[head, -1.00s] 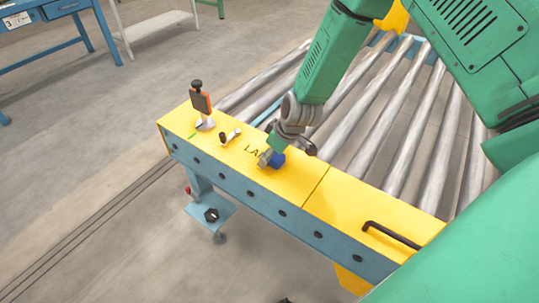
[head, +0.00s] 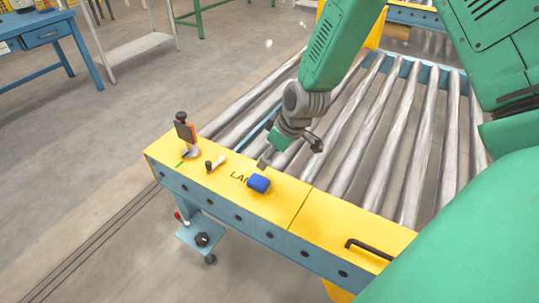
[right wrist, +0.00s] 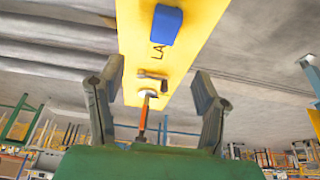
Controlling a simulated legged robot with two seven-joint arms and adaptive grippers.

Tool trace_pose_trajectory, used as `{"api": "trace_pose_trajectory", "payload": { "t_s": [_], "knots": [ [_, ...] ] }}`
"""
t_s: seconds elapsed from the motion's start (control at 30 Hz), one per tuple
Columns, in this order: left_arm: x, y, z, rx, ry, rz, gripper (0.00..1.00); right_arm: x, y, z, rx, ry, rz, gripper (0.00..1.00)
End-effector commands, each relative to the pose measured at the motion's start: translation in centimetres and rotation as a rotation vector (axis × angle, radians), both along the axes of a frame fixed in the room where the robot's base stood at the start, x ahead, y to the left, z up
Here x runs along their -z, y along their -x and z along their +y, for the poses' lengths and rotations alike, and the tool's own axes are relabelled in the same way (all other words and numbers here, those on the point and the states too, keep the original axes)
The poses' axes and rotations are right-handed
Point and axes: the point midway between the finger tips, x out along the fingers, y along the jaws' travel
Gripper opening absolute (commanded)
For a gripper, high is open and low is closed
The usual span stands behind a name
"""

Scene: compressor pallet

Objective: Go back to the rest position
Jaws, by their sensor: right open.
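My right gripper (head: 290,154) is above the conveyor end, just behind the yellow plate (head: 345,228). It is open and empty, and its two spread fingers also show in the right wrist view (right wrist: 157,72). A small blue block (head: 259,183) lies on the yellow plate beside black lettering, a little in front of the gripper and apart from it. The blue block is also at the top of the right wrist view (right wrist: 165,25). My left gripper is not in view.
An orange and black clamp (head: 186,133) stands at the plate's left end, with a small silver and black piece (head: 215,164) beside it. A black handle (head: 369,250) is at the right. Metal rollers (head: 395,140) stretch behind. A blue workbench (head: 42,38) stands far left across open floor.

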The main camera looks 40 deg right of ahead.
Motion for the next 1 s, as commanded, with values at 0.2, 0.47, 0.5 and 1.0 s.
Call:
{"api": "trace_pose_trajectory", "payload": {
  "t_s": [0.2, 0.47, 0.5, 1.0],
  "knots": [
    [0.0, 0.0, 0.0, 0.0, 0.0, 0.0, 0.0, 0.0, 0.0, 0.0, 0.0, 0.0, 0.0, 0.59],
    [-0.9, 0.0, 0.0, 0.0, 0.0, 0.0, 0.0, 3.1, 4.2, 1.4, 0.05, 0.018, 0.076, 0.59],
    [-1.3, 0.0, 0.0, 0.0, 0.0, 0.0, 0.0, 4.3, 6.1, 1.9, 0.075, 0.026, 0.107, 0.59],
    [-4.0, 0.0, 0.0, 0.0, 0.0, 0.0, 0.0, 9.6, 26.8, 5.3, 0.327, 0.083, 0.332, 0.59]
  ]
}}
